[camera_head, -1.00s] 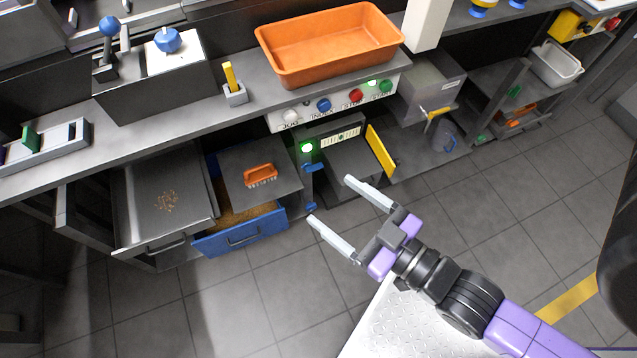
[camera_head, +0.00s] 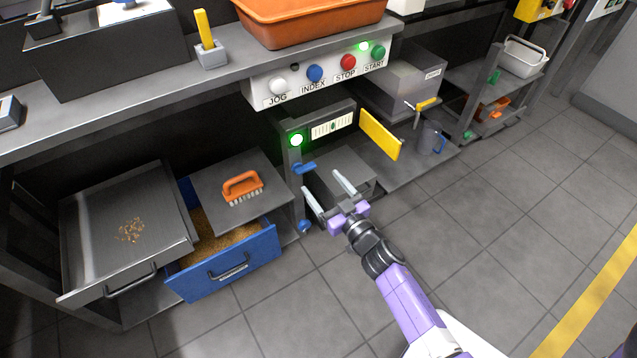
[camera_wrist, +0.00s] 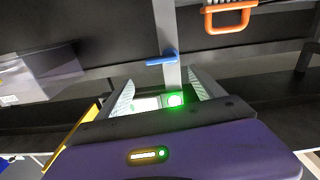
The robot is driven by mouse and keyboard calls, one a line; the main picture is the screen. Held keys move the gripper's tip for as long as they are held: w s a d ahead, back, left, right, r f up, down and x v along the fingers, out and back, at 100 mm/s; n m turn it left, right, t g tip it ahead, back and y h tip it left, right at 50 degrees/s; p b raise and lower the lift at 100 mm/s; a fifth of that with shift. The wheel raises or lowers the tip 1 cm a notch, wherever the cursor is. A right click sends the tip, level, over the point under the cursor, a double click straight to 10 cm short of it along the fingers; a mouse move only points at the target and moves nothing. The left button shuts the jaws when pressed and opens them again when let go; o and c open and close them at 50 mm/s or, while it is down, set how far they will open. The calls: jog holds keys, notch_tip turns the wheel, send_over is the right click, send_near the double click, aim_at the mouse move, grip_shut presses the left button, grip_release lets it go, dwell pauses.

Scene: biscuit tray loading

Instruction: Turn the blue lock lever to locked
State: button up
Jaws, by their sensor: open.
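The blue lock lever (camera_head: 305,168) is on the grey upright post below the control panel, under a lit green lamp (camera_head: 297,140). Its handle sticks out sideways, close to level. It also shows in the wrist view (camera_wrist: 160,59), just beyond the fingertips and near the middle between them. My gripper (camera_head: 322,181) is open and empty, with its fingers just below and right of the lever in the head view. I see no contact between them. A second small blue part (camera_head: 305,226) is lower on the same post.
A yellow flap (camera_head: 380,134) stands open right of the post. An orange brush (camera_head: 242,187) lies on a grey top at left, above an open blue drawer (camera_head: 226,272). The control panel (camera_head: 318,72) overhangs the post. The floor on the right is clear.

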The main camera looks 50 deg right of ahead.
aim_at(307, 169)
jog(key=shift+m, duration=0.3)
jog(key=x, duration=0.2)
jog(key=b+x, duration=0.1)
jog(key=x, duration=0.2)
jog(key=b+x, duration=0.1)
jog(key=x, duration=0.1)
jog(key=shift+w+a+f, duration=0.15)
jog(key=shift+w+f, duration=0.05)
jog(key=shift+f, duration=0.2)
jog(key=shift+c, duration=0.2)
jog(key=c, duration=1.3)
